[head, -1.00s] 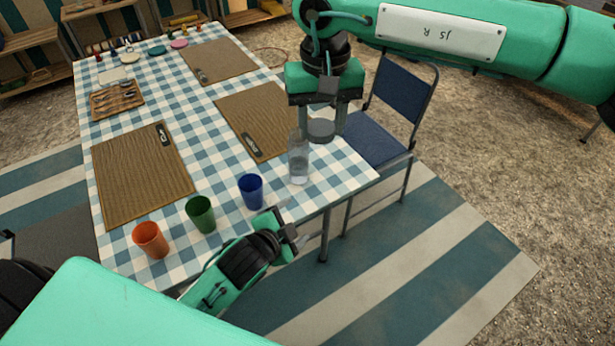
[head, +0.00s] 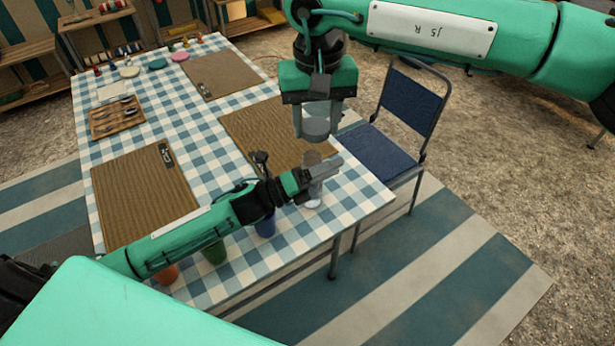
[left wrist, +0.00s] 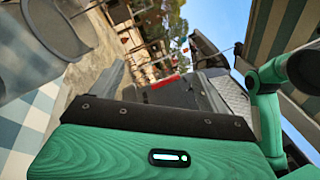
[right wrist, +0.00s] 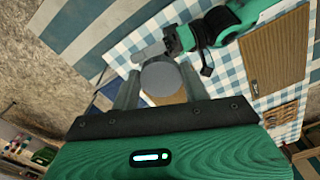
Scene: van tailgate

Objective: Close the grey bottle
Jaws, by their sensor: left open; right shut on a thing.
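The clear grey bottle (head: 313,201) stands on the checked table near its right corner. My left gripper (head: 324,170) is open at the bottle's upper part and hides much of it; I cannot tell whether the fingers touch it. My right gripper (head: 318,122) is above and is shut on a round grey lid (head: 315,128), apart from the bottle. The right wrist view shows the lid (right wrist: 161,80) between the two fingers, with my left gripper beyond it. The left wrist view does not show the bottle clearly.
A blue cup (head: 265,226), a green cup (head: 214,253) and an orange cup (head: 167,274) stand along the near edge, partly behind my left arm. Brown placemats (head: 145,195) lie on the table (head: 205,150). A blue chair (head: 378,155) stands at the right.

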